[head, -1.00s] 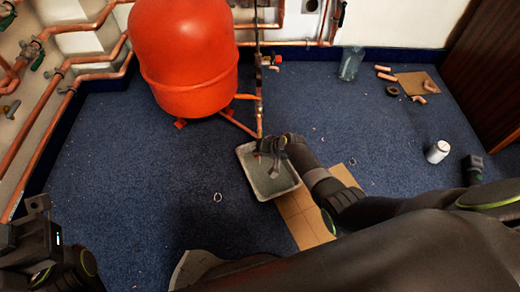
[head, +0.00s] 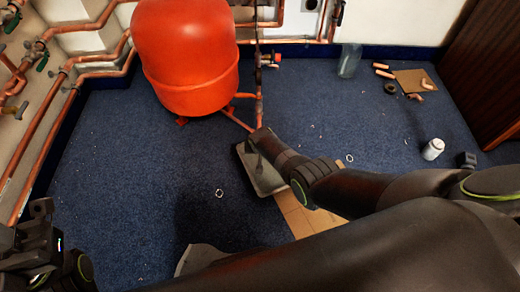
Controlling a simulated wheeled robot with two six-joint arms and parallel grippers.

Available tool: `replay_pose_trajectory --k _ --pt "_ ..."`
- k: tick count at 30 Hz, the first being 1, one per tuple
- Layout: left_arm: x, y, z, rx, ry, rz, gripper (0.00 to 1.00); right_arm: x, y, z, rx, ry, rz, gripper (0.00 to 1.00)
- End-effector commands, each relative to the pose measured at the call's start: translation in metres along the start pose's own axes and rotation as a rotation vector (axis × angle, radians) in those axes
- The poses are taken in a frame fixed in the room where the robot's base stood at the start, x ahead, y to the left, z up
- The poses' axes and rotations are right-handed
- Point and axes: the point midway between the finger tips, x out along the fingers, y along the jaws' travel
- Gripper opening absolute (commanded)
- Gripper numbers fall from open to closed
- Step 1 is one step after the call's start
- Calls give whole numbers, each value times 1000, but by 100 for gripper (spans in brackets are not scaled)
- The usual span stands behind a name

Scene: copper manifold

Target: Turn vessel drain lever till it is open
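The red expansion vessel (head: 187,55) stands on short feet at the upper left of the head view. A copper pipe (head: 258,85) runs upright at its right side, and another (head: 240,121) slants down from its base toward my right gripper. The drain lever cannot be made out; my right arm's end covers the lower end of the pipe. My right gripper (head: 259,135) is at the foot of that pipe, over the tray, with its fingers hidden. My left gripper (head: 25,245) is at the lower left, far from the vessel, and its fingertips are not clear.
A grey tray (head: 246,168) lies under my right gripper, partly on cardboard (head: 315,220). A glass jar (head: 348,61), copper fittings (head: 384,73), a board (head: 418,80) and a white can (head: 433,149) are at the right. Wall pipes (head: 50,125) run along the left. The carpet's left middle is clear.

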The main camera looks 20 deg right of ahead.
Motion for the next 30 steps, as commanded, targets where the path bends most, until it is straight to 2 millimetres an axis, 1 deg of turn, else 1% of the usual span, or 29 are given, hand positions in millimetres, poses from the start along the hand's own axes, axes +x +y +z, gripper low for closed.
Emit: replay_pose_trajectory --k 7,19,20,24,30 --pt "0 0 0 2 4 -3 36 0 1 0 -15 -2 38 0" --pt "1 0 0 5 11 -16 36 0 1 1 -18 -3 42 0" --pt "1 0 0 5 11 -16 36 0 1 1 -18 -3 42 15" --pt "1 0 1 5 11 -16 36 0 1 1 -18 -2 42 33" --pt "1 0 1 4 10 -13 36 0 0 0 -17 -1 40 34"
